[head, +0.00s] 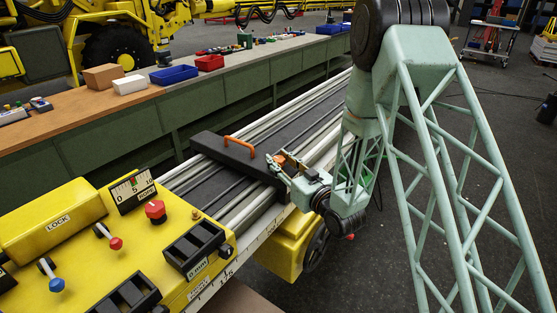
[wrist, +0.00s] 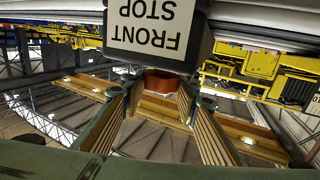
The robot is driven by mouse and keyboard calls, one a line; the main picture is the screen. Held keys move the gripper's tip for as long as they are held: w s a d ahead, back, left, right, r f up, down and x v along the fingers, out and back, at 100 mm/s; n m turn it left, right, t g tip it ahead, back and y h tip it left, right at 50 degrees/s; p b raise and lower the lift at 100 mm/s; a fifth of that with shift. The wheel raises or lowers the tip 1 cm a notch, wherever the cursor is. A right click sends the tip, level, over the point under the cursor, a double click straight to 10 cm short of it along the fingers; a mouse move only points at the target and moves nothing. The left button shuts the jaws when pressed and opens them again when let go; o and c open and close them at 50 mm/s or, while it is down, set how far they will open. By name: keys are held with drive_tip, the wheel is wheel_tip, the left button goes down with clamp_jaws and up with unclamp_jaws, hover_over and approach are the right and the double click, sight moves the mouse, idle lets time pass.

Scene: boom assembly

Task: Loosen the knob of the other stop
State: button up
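A black stop bar with an orange handle (head: 240,146) lies across the rails in the head view. My gripper (head: 286,166) is at its right end, near the side edge of the rail bed. In the wrist view, a white label (wrist: 153,22) reads FRONT STOP upside down on the stop's dark end. A red-orange knob (wrist: 163,83) shows just below the label. My gripper (wrist: 161,92) has its two ribbed fingers apart, one on each side of the knob. Narrow gaps seem to show at the fingertips; contact is unclear. The knob's far side is hidden.
A yellow control panel (head: 100,245) with levers, a red button and a LOCK label stands at the lower left. A long bench (head: 190,85) with boxes and blue and red bins runs behind the rails. Open dark floor lies to the right.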

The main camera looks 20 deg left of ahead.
drive_tip(key=shift+w+n+g+y+b, duration=0.1)
drive_tip(key=shift+n+g+y+b, duration=0.55)
drive_tip(key=shift+n+g, duration=0.35)
drive_tip(key=shift+c, duration=0.2)
drive_tip(key=shift+n+g+y, duration=0.5)
drive_tip(key=shift+g+y, duration=0.05)
drive_tip(key=shift+g, duration=0.45)
drive_tip(key=shift+n+g+y, duration=0.4)
drive_tip(key=shift+n+g, duration=0.7)
drive_tip(key=shift+g, duration=0.6)
drive_tip(key=shift+n+g+y, duration=0.4)
drive_tip(key=shift+n+g, duration=0.7)
drive_tip(key=shift+g, duration=0.6)
drive_tip(key=shift+n+g+h+p, duration=0.4)
drive_tip(key=shift+n+g, duration=0.85)
drive_tip(key=shift+g, duration=0.65)
drive_tip(key=shift+n+g+h+p, duration=0.35)
drive_tip(key=shift+n+g, duration=0.9)
drive_tip(key=shift+g, duration=0.65)
drive_tip(key=shift+f+n+g+h, duration=0.1)
drive_tip(key=shift+n+g+h, duration=1.55)
drive_tip(key=shift+g, duration=0.75)
drive_tip(key=shift+n+g+h, duration=0.3)
drive_tip(key=shift+n+g, duration=0.3)
drive_tip(key=shift+n, duration=0.05)
drive_tip(key=o, duration=0.9)
